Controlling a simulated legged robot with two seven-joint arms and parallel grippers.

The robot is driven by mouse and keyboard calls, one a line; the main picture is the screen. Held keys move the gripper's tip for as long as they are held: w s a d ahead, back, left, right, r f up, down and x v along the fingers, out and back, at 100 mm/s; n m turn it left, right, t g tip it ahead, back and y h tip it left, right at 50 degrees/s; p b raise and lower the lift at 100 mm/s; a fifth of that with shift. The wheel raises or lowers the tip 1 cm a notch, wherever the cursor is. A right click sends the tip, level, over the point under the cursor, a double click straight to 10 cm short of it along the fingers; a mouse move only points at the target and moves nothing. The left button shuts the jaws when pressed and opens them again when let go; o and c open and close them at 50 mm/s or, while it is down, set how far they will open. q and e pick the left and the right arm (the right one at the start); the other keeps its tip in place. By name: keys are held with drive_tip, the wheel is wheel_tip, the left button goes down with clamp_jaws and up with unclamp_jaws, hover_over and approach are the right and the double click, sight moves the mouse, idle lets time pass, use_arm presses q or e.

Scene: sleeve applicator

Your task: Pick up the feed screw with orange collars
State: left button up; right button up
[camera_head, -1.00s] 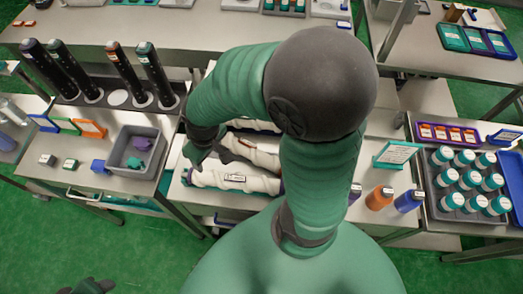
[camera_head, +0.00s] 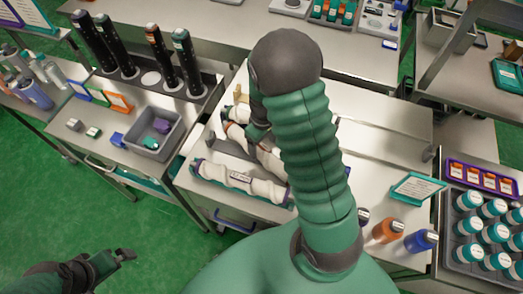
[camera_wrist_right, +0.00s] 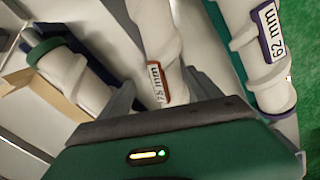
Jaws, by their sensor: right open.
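The white feed screw with orange collars (camera_head: 236,136) lies in the middle of a row of screws on the bench, partly hidden by my right arm. In the right wrist view this screw (camera_wrist_right: 154,42) has an orange-framed label that seems to read 78 mm. My right gripper (camera_head: 258,130) is over it. In the wrist view the right gripper (camera_wrist_right: 163,92) is open, with one finger on each side of the screw; I cannot tell whether they touch it. My left gripper (camera_head: 122,257) hangs over the green floor, away from the bench; its jaw gap is unclear.
A purple-collared screw (camera_head: 240,179), labelled 62 mm (camera_wrist_right: 265,50), lies close on the near side. A green-collared screw (camera_wrist_right: 70,70) lies on the other side beside a tan cardboard-like piece (camera_wrist_right: 40,90). A grey bin (camera_head: 155,137) and black upright cylinders (camera_head: 125,50) stand left.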

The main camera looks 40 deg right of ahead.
sight(259, 148)
wheel_tip(259, 148, down, 3)
drive_tip(key=shift+w+f, duration=0.1)
drive_tip(key=shift+w, duration=0.05)
drive_tip(key=shift+a, duration=0.3)
drive_tip(key=shift+a+r, duration=0.3)
drive_tip(key=shift+a, duration=0.5)
drive_tip(key=shift+c, duration=2.5)
drive_tip(key=shift+d+f, duration=0.15)
drive_tip(key=shift+d, duration=0.55)
drive_tip(key=c, duration=0.7)
drive_tip(key=shift+c, duration=1.3)
clamp_jaws()
use_arm(q)
drive_tip(key=shift+w+a, duration=0.1)
drive_tip(key=shift+a, duration=0.45)
use_arm(e)
drive_tip(key=shift+a, duration=0.25)
